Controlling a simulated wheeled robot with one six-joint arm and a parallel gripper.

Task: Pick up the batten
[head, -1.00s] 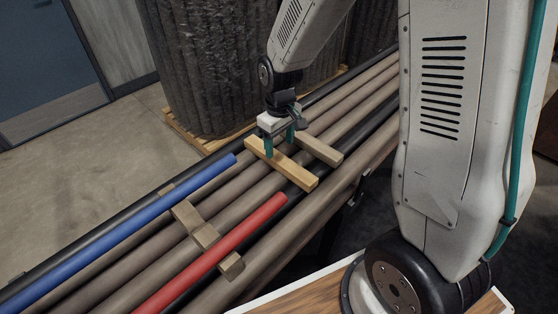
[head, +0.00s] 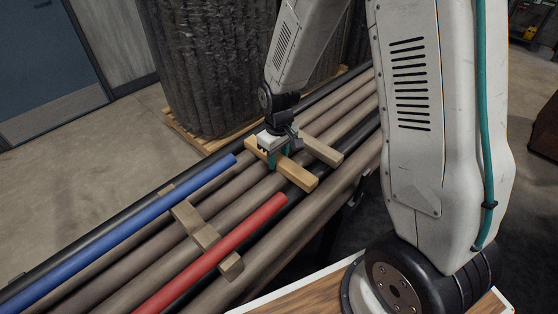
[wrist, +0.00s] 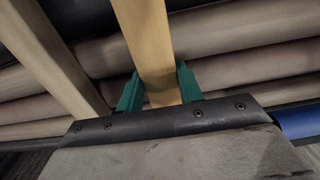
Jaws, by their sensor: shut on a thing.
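A pale yellow wooden batten (head: 300,175) lies across the row of long brown pipes in the head view. My gripper (head: 279,157), with green fingers, is down at the batten's far part and shut on it, one finger on each side. In the wrist view the batten (wrist: 150,40) runs up between the green fingers (wrist: 159,88). The part of it under the palm is hidden. It appears to rest on the pipes; I cannot see a gap beneath it.
A second, greyer batten (head: 322,150) lies close beside the held one. A large dark ribbed roll (head: 205,70) stands on a pallet behind the pipes.

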